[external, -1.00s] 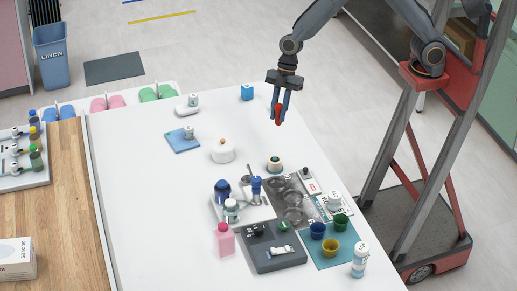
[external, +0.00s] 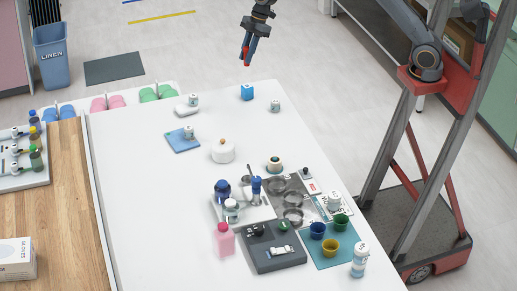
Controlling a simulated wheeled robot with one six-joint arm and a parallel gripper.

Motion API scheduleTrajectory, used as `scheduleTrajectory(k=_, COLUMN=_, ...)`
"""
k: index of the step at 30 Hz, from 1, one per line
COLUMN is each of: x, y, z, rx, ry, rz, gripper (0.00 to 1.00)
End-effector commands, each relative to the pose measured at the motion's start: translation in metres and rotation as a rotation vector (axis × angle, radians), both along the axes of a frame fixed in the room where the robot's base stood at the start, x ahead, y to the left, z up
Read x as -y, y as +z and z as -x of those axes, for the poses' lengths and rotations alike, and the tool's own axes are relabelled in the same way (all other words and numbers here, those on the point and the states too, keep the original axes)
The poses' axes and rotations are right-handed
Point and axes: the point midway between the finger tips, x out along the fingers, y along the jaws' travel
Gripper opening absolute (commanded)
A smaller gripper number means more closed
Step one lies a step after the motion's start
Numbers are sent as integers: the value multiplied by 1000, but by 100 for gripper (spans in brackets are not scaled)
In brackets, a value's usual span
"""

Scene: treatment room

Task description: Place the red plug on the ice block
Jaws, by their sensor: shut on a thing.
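My gripper (external: 247,58) is shut on the red plug (external: 246,64) and holds it in the air, tip downward. Only the plug's lower end shows between the fingers. A small bright blue block (external: 247,92) with a pale mark stands near the far edge of the white table (external: 160,230); it looks like the ice block. In this view the plug appears just above the block, with a clear gap between them. How far behind or over the block the plug is, I cannot tell.
A small grey-white bottle (external: 275,105) stands right of the blue block. A white device and bottle (external: 187,110) stand to its left. A white lidded pot (external: 223,151) is nearer. Cups, jars and trays crowd the near right; the table's left middle is bare.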

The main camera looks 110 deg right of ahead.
Motion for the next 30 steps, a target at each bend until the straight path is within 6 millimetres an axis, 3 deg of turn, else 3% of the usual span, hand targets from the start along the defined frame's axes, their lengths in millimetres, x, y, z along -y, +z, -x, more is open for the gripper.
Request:
scheduleTrajectory(k=9, x=2, y=-49, z=2, rx=-3, ry=-4, rz=-3, gripper=0)
scheduleTrajectory(k=21, x=2, y=-89, z=2, rx=-3, ry=-3, rz=-2, gripper=0)
scheduleTrajectory(k=30, x=2, y=-97, z=1, rx=0, ry=-3, rz=0, gripper=0)
